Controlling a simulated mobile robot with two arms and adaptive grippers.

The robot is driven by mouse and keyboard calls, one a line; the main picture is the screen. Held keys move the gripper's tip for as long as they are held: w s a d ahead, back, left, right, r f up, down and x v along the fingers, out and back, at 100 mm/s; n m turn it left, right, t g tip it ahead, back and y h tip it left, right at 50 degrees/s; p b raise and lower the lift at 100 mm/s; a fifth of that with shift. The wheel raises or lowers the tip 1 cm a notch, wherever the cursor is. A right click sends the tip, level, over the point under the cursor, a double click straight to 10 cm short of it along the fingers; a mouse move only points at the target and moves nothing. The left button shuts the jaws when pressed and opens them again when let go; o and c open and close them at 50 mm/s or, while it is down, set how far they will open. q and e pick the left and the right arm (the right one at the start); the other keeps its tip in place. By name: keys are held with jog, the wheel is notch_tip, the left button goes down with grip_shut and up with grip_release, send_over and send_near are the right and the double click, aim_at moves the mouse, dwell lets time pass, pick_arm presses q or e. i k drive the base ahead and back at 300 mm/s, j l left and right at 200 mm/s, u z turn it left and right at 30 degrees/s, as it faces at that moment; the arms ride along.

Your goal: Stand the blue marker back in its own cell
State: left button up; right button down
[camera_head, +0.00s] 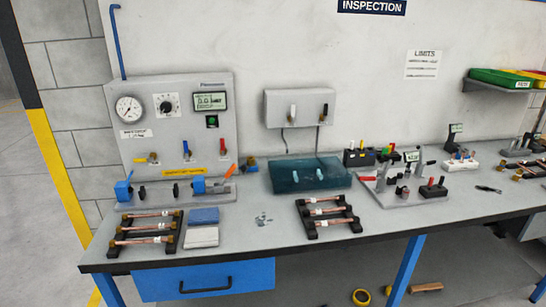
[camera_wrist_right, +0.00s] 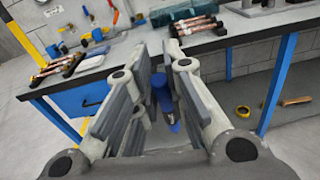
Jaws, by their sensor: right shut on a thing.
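In the right wrist view my right gripper (camera_wrist_right: 158,82) is shut on the blue marker (camera_wrist_right: 163,100). My left gripper shows in neither view, and the right one is outside the head view.
A teal case (camera_head: 309,180) lies left of the black holder. A rack of copper tubes (camera_head: 328,216) is near the front edge, and another rack (camera_head: 147,232) is at left. A grey fixture (camera_head: 405,190) with handles stands right of the holder.

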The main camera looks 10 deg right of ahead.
aim_at(367, 163)
jog(key=i+l, duration=0.2)
jog(key=l, duration=0.15)
jog(key=i+l+u, duration=0.15)
jog(key=l, duration=0.15)
jog(key=i+l, duration=0.2)
jog(key=l, duration=0.2)
jog(key=i+l+u, duration=0.15)
jog(key=l, duration=0.2)
jog(key=i+l, duration=0.15)
jog(key=l, duration=0.2)
jog(key=i+l+u, duration=0.15)
jog(key=l, duration=0.25)
jog(key=i+l, duration=0.15)
jog(key=l, duration=0.2)
jog(key=i, duration=0.45)
jog(key=u, duration=0.05)
